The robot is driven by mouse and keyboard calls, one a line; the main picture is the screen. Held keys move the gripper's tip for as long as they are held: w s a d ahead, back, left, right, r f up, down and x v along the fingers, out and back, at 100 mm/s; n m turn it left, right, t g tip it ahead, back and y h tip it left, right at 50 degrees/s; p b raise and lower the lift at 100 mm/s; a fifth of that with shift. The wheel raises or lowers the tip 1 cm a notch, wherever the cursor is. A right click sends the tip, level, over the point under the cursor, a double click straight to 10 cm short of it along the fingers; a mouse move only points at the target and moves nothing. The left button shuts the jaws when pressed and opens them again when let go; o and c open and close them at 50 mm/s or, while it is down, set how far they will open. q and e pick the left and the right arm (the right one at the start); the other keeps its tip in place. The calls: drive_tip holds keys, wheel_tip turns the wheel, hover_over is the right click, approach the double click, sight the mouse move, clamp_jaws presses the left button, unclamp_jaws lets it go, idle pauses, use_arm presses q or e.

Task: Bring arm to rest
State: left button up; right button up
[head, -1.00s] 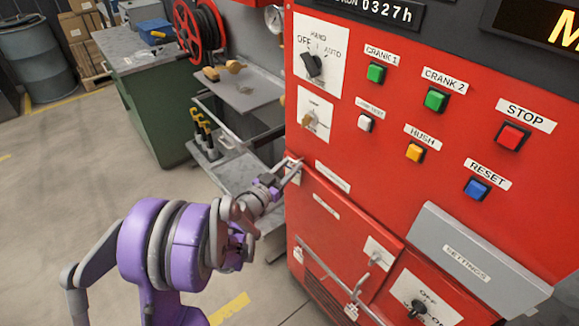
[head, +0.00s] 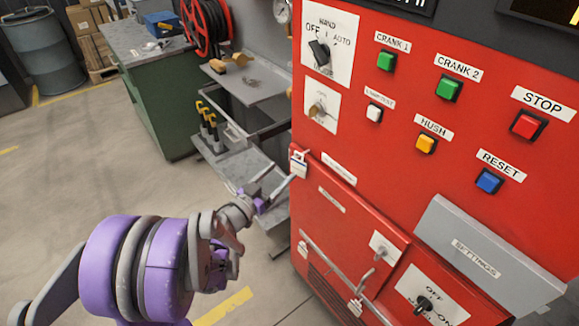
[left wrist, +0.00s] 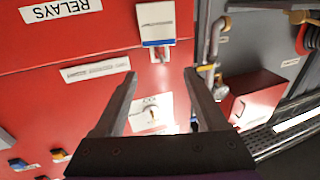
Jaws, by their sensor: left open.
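My left arm comes in from the lower left in the head view. Its gripper (head: 281,174) is open, with nothing between the fingers, near the left edge of the red pump panel (head: 335,255). The fingertips are close to a small white-tagged latch (head: 299,163) at the top corner of the red door; I cannot tell whether they touch it. In the left wrist view the two spread fingers (left wrist: 160,75) face the red panel, with the latch tag (left wrist: 157,22) beyond them. My right gripper is not in view.
The panel carries several push buttons, rotary switches (head: 319,52) and a grey settings cover (head: 490,255). Left of it stand a grey tool cart (head: 265,90), a green workbench (head: 155,105) and a drum (head: 48,55). The floor at left is clear.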

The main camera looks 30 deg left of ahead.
use_arm(q)
drive_tip(key=s+r+n+g+y, duration=0.2)
drive_tip(key=s+r+n+y, duration=0.25)
drive_tip(key=y, duration=0.25)
drive_tip(key=s+d+f+m+g+h+p, duration=0.1)
drive_tip(key=s+d+f+g+h, duration=0.1)
drive_tip(key=s+d+f+g, duration=0.3)
drive_tip(key=s+d+f+m+g+h+p, duration=0.1)
drive_tip(key=s+d+f+g, duration=0.4)
drive_tip(key=s+d, duration=0.5)
drive_tip(key=s+m+h, duration=0.1)
drive_tip(key=s, duration=0.1)
drive_tip(key=shift+s+f+g+h, duration=0.3)
drive_tip(key=shift+s+g+h, duration=0.05)
drive_tip(key=shift+g+h, duration=0.05)
idle(1.0)
